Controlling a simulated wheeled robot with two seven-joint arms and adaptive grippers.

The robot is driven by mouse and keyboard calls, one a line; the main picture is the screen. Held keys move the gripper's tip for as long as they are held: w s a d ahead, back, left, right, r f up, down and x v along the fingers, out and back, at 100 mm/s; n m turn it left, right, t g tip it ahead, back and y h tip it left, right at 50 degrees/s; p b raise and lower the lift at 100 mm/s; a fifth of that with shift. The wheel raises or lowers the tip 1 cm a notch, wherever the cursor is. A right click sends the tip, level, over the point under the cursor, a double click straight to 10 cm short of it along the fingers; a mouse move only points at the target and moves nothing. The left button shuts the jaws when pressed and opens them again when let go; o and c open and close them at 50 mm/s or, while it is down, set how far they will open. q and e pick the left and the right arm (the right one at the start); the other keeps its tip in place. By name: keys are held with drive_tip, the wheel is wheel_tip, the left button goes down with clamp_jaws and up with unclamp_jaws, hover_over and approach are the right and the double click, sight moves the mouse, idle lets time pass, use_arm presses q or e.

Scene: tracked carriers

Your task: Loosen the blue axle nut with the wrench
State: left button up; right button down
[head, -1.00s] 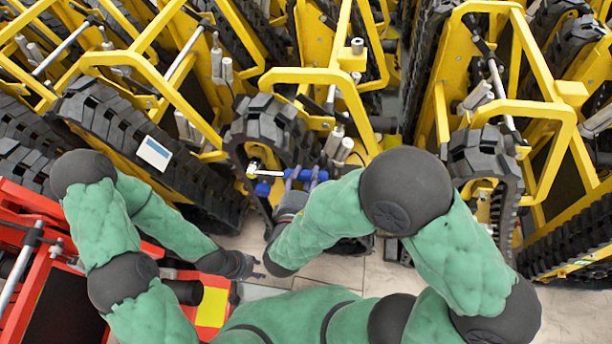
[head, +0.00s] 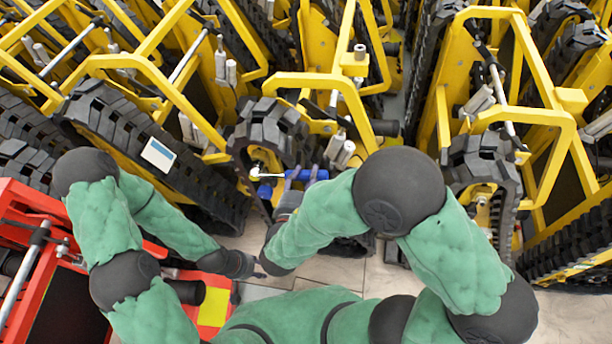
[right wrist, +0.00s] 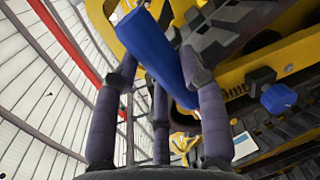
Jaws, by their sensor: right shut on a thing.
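My right gripper (head: 297,177) is shut on the blue handle of the wrench (head: 318,175), whose silver head points left to the hub of the black track in front of me. The blue axle nut (head: 265,190) shows just below the wrench head; I cannot tell whether the head touches it. In the right wrist view, the fingers (right wrist: 160,95) close around the wrench's blue handle (right wrist: 152,45). A blue nut (right wrist: 279,97) sits on the machine at the right, apart from the handle. My left gripper (head: 250,266) hangs low over the floor, dark and small; its opening is unclear.
Yellow-framed tracked carriers (head: 350,95) stand close together ahead, with little room between them. A red machine (head: 40,260) is at the lower left. A white label (head: 158,155) is on the left track. Tiled floor (head: 340,272) is bare around the lower middle.

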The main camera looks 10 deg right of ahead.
drive_tip(key=shift+w+a+r+n+p, duration=0.1)
drive_tip(key=shift+a+r+n+p, duration=0.1)
drive_tip(key=shift+r+p, duration=0.15)
drive_tip(key=shift+w+a+r+n+p, duration=0.1)
drive_tip(key=shift+r+n+p, duration=0.1)
drive_tip(key=shift+r, duration=0.15)
drive_tip(key=shift+a+r+n+p, duration=0.2)
drive_tip(key=shift+r+n+p, duration=0.1)
drive_tip(key=shift+r+p, duration=0.25)
drive_tip(key=shift+w+a+r+h, duration=0.1)
drive_tip(key=shift+a+r+h, duration=0.05)
drive_tip(key=shift+h, duration=0.15)
drive_tip(key=shift+w+a+r+n+p, duration=0.15)
drive_tip(key=shift+a+r+n+p, duration=0.25)
drive_tip(key=shift+r+n+p, duration=0.3)
drive_tip(key=shift+w+a+r+p, duration=0.1)
drive_tip(key=shift+a+r+p, duration=0.2)
drive_tip(key=shift+p, duration=0.15)
drive_tip(key=shift+w+a+r+n, duration=0.15)
drive_tip(key=shift+r+n, duration=0.1)
drive_tip(key=shift+n, duration=0.15)
